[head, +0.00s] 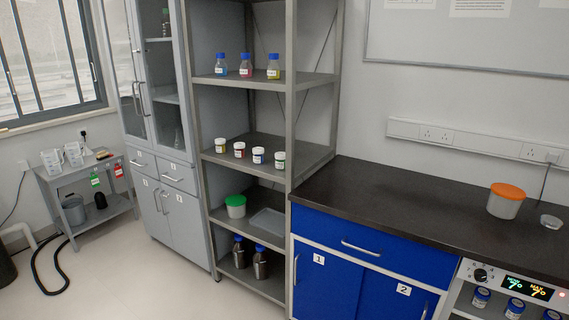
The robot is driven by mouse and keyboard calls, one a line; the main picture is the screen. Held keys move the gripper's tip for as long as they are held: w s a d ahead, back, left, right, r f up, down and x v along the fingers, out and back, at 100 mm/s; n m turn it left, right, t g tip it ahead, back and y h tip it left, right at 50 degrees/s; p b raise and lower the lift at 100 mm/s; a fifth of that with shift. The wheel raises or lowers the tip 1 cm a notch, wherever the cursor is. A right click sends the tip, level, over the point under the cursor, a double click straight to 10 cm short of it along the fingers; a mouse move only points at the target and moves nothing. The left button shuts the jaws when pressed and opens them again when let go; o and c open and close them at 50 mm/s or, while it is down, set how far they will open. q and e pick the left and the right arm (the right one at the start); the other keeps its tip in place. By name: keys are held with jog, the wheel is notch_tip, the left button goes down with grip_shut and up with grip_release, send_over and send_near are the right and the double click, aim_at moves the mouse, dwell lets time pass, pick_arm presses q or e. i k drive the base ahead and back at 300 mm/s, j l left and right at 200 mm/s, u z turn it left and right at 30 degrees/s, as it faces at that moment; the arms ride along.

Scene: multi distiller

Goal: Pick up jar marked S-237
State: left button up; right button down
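Several small white-lidded jars stand in a row on the middle shelf of the grey rack: a yellow-banded jar (220,146), a red-banded jar (239,150), a blue-banded jar (258,156) and a green-banded jar (279,161). More jars, with blue lids and pale labels, sit in the open space under the counter at the bottom right, such as the left blue-lidded jar (480,298). The lettering on all these jars is too small to read, so I cannot tell which is S-237. Neither of my grippers is in view.
Blue-capped bottles (246,66) stand on the rack's upper shelf, a green-lidded tub (235,207) and dark bottles (261,262) below. An orange-lidded container (506,201) stands on the black counter (400,215), mostly clear. A grey cabinet (170,225) and side table (85,172) stand left, beside open floor.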

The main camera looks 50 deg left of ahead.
aim_at(220, 145)
jog(key=u, duration=1.95)
jog(key=i+j, duration=0.1)
jog(key=i, duration=0.7)
jog(key=j+z, duration=0.05)
